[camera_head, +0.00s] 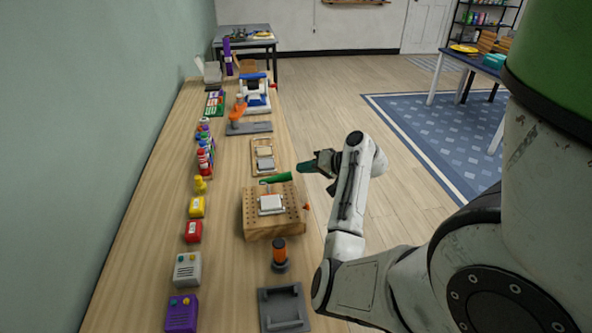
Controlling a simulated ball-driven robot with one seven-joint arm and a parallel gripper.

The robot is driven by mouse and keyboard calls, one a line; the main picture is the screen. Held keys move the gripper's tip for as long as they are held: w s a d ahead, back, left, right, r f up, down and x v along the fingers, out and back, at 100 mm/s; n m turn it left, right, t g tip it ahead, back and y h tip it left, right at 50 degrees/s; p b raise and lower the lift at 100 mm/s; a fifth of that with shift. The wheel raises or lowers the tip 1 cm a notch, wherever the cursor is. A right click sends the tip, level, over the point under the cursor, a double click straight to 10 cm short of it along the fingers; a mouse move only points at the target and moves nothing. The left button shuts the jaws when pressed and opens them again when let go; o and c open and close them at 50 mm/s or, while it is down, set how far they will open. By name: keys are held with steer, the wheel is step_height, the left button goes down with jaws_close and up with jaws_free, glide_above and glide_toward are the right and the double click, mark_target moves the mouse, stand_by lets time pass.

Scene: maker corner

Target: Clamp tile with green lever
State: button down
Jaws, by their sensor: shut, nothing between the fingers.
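A pale square tile (270,203) sits on top of a wooden block with rows of holes (283,226) on the bench. A green lever (276,178) lies nearly level at the block's far edge, behind the tile. My gripper (303,168) is shut, just right of the lever's right end and above the bench's right edge. Whether its fingertips touch the lever, I cannot tell. How the lever's clamp meets the tile is too small to make out.
A wooden tray with pale tiles (264,158) lies behind the block. An orange-topped knob (280,253) and a grey tray (284,308) stand in front. Coloured boxes and bottles (205,160) line the left side. Bare bench (150,215) lies along the wall.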

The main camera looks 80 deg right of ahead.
steer(key=shift+v, duration=2.25)
steer(key=shift+s+d+f, duration=0.1)
steer(key=shift+f, duration=0.1)
